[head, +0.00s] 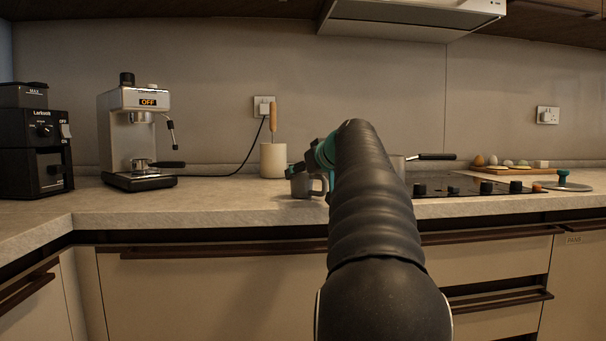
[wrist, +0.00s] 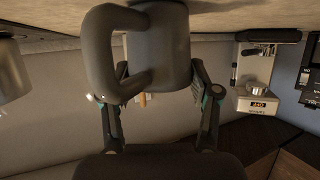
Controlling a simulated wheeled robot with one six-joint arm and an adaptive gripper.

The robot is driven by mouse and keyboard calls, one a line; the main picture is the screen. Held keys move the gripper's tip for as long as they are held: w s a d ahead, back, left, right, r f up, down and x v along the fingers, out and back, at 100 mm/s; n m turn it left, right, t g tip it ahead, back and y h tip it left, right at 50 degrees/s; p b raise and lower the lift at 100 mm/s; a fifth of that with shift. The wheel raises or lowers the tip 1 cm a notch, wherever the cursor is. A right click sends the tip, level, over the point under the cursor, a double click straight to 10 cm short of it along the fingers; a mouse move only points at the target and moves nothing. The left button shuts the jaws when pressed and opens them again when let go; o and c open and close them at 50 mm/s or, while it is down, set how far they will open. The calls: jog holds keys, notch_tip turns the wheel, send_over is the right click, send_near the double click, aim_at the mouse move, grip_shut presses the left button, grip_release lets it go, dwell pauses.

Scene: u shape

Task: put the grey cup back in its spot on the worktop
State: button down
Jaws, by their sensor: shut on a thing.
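The grey cup (head: 301,187) is upright at the worktop (head: 232,199), partly covered by my arm in the head view. It also shows large in the wrist view (wrist: 160,45), which is upside down, with its handle to the left. My gripper (wrist: 158,82) is shut on the cup, one finger on each side of its body. In the head view my gripper (head: 303,170) is mostly hidden behind my arm. The cup's base is at or just above the worktop; I cannot tell whether it touches.
A cream crock (head: 273,161) with a wooden handle stands behind the cup. The coffee machine (head: 138,145) and grinder (head: 38,150) stand left. The hob (head: 470,187), a pan (head: 398,164) and a board with eggs (head: 510,169) are right. The worktop left of the cup is clear.

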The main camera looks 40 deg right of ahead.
jog(key=shift+c, duration=1.3)
grip_release()
jog(key=shift+s+r, duration=0.15)
jog(key=shift+s, duration=0.05)
jog(key=v, duration=1.1)
jog(key=shift+s, duration=0.25)
jog(key=shift+r, duration=0.15)
